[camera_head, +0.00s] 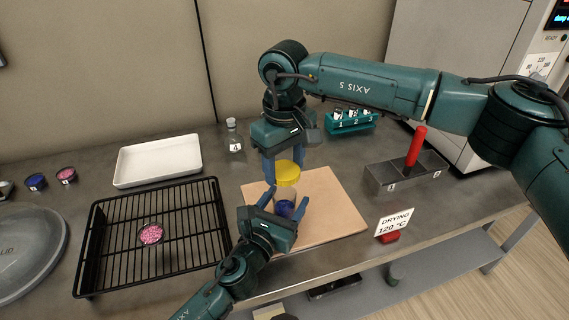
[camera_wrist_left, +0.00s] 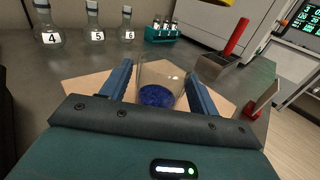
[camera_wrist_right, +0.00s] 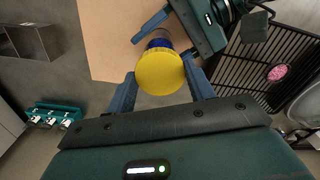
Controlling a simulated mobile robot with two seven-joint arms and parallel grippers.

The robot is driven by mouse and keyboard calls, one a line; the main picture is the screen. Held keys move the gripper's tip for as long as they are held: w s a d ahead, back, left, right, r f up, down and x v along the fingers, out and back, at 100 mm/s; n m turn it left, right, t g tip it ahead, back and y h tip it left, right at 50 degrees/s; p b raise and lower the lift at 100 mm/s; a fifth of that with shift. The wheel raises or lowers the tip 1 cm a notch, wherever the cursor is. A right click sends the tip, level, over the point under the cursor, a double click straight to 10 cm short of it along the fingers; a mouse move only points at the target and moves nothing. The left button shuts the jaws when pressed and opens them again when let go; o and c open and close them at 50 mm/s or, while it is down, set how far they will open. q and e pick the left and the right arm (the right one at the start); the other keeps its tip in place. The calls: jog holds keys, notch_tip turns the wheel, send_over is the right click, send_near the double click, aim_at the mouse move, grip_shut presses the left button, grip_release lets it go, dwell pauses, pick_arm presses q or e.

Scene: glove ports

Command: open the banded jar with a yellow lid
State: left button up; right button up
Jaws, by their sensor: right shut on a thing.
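The clear jar (camera_head: 283,197) with dark blue contents stands upright on the tan board; it also shows in the left wrist view (camera_wrist_left: 158,92), where its top looks uncovered. Its banding is not clear. The yellow lid (camera_head: 287,173) is above the jar, gripped by my right gripper (camera_head: 284,165); the lid fills the middle of the right wrist view (camera_wrist_right: 160,72). My left gripper (camera_head: 285,202) has its fingers spread on either side of the jar, low down. In the left wrist view (camera_wrist_left: 160,88) they flank the glass closely; firm contact is not visible.
A black wire rack (camera_head: 100,245) with a pink-filled dish (camera_head: 151,234) stands left of the board (camera_head: 335,205). A white tray (camera_head: 130,166), flask 4 (camera_head: 234,138) and a teal vial rack (camera_head: 350,126) are behind. A grey bin (camera_head: 386,178) and drying sign (camera_head: 395,222) stand right.

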pick_arm(q)
jog(key=shift+o, duration=1)
